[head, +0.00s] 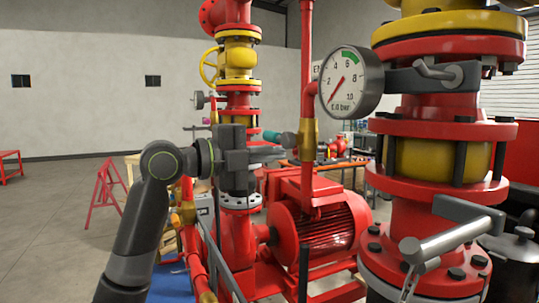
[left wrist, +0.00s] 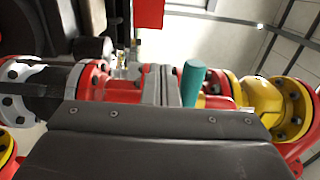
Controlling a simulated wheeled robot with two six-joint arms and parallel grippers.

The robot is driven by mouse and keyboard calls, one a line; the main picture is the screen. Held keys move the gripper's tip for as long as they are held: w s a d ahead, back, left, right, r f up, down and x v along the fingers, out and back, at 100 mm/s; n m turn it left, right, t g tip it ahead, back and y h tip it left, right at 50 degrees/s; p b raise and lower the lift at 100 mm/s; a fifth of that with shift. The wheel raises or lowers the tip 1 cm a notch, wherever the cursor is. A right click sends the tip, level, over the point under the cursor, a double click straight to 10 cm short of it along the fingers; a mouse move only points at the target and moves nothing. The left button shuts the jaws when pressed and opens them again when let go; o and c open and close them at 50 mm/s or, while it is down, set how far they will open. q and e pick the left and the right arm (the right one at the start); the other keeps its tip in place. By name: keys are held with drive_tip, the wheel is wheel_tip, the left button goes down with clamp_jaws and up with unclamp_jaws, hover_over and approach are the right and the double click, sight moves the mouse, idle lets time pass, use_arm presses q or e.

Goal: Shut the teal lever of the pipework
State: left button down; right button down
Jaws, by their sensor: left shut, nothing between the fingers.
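The teal lever (head: 271,136) shows as a short teal grip just beyond my left gripper (head: 262,155) in the head view, left of a brass valve body (head: 308,138) on a red pipe. In the left wrist view the teal grip (left wrist: 193,83) stands upright in front of red and yellow pipework, just past the edge of my dark gripper (left wrist: 160,110). My left gripper is shut and empty, close to the lever; I cannot tell whether they touch. The rest of the lever is partly hidden. My right gripper is not in view.
A pressure gauge (head: 350,82) and a thick red and yellow pipe column (head: 410,215) with grey handles stand at the right. A red motor (head: 320,228) sits below. A yellow handwheel (head: 209,67) is above my gripper. Open floor (head: 50,220) lies left.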

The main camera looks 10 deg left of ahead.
use_arm(q)
drive_tip(key=b+v, duration=0.3)
drive_tip(key=v, duration=0.6)
drive_tip(key=shift+f, duration=0.4)
drive_tip(key=shift+d, duration=0.15)
idle(0.3)
